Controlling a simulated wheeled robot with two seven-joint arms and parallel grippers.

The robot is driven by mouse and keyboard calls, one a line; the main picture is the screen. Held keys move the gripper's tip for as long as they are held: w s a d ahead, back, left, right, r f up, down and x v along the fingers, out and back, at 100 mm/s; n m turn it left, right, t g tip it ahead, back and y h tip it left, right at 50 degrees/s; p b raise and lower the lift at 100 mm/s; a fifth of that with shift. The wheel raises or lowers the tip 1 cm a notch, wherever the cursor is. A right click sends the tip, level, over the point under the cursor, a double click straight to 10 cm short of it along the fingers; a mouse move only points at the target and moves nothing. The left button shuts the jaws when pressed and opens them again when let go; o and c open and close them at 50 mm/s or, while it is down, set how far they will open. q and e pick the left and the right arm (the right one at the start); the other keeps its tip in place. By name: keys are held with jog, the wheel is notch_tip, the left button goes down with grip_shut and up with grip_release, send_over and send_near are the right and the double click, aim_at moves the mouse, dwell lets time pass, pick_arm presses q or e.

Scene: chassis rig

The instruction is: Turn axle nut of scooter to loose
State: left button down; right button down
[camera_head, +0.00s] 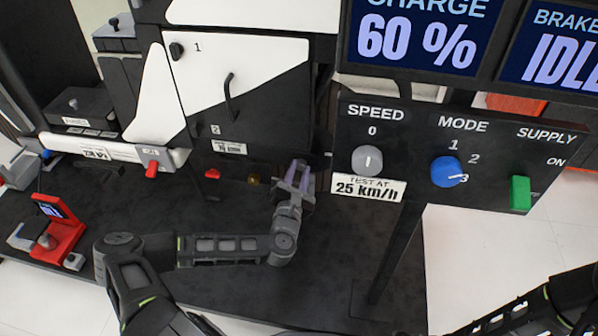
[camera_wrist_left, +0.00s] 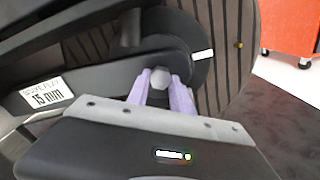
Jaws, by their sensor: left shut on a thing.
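The axle nut (camera_wrist_left: 160,79) is a small grey hexagonal head at the hub of a dark wheel (camera_wrist_left: 228,90), seen in the left wrist view. My left gripper (camera_wrist_left: 168,88) has its two pale purple fingers on either side of the nut and is shut on it. A white mark shows on the dark disc right of the nut. In the head view my left gripper (camera_head: 294,177) reaches in low beside the dark cabinet, and the nut cannot be made out there. My right arm enters at the lower right, with its gripper out of view.
A control panel (camera_head: 450,190) with a grey speed knob, blue mode knob and green supply switch stands to the right. Screens above show 60 %. A red stand (camera_head: 62,240) sits at the left. A label (camera_wrist_left: 47,95) reads 15 mm. A red cart (camera_wrist_left: 290,28) stands behind.

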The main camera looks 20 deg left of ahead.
pick_arm(q)
jog(key=c, duration=1.1)
grip_release()
